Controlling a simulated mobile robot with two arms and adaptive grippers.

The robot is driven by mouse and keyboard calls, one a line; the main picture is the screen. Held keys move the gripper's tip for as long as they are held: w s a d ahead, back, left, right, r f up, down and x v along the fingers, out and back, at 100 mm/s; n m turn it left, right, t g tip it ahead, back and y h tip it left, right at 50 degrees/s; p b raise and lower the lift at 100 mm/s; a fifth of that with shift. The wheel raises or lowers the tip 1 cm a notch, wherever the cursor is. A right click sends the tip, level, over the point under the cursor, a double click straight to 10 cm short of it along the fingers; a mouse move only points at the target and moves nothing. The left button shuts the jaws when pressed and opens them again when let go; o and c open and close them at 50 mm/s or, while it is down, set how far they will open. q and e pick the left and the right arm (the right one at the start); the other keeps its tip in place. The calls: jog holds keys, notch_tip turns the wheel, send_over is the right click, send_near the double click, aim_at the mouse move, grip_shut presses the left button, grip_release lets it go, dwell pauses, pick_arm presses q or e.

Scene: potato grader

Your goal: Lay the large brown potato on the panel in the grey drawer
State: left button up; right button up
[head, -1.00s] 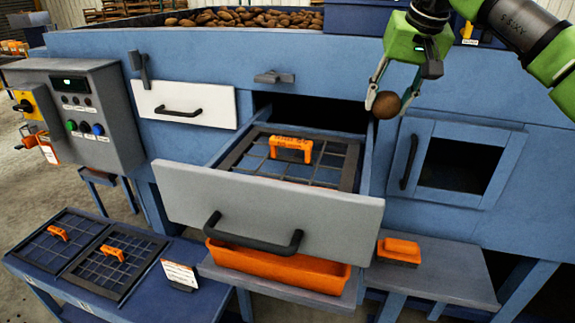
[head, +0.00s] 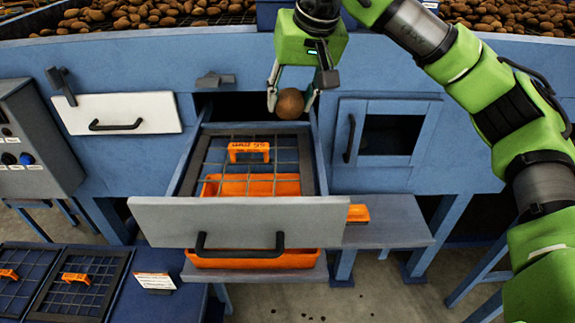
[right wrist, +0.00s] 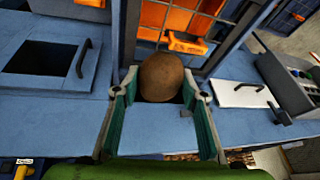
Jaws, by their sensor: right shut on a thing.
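My right gripper (head: 291,98) is shut on the large brown potato (head: 290,104). It holds the potato in the air over the back right part of the open grey drawer (head: 236,222). In the right wrist view the potato (right wrist: 161,78) sits between the two fingertips. The panel (head: 232,166), a dark-framed wire grid with an orange handle (head: 249,151), lies in the drawer. The potato is apart from the panel. Orange shows through the grid from below. My left gripper is not in view.
A shut white drawer (head: 117,112) is to the left and a square window door (head: 386,135) to the right. An orange bin (head: 250,260) stands on a shelf under the grey drawer. More grid panels (head: 78,282) lie on the low blue table at lower left.

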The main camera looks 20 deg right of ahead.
notch_tip(320, 180, down, 10)
jog(key=b, duration=0.7)
jog(key=shift+r, duration=0.15)
jog(key=b+x, duration=0.1)
jog(key=x, duration=0.1)
jog(key=b+x, duration=0.1)
jog(key=shift+s+f+b, duration=0.2)
jog(key=shift+f+b, duration=0.1)
jog(key=shift+f, duration=0.2)
dwell(0.3)
jog(key=o, duration=1.3)
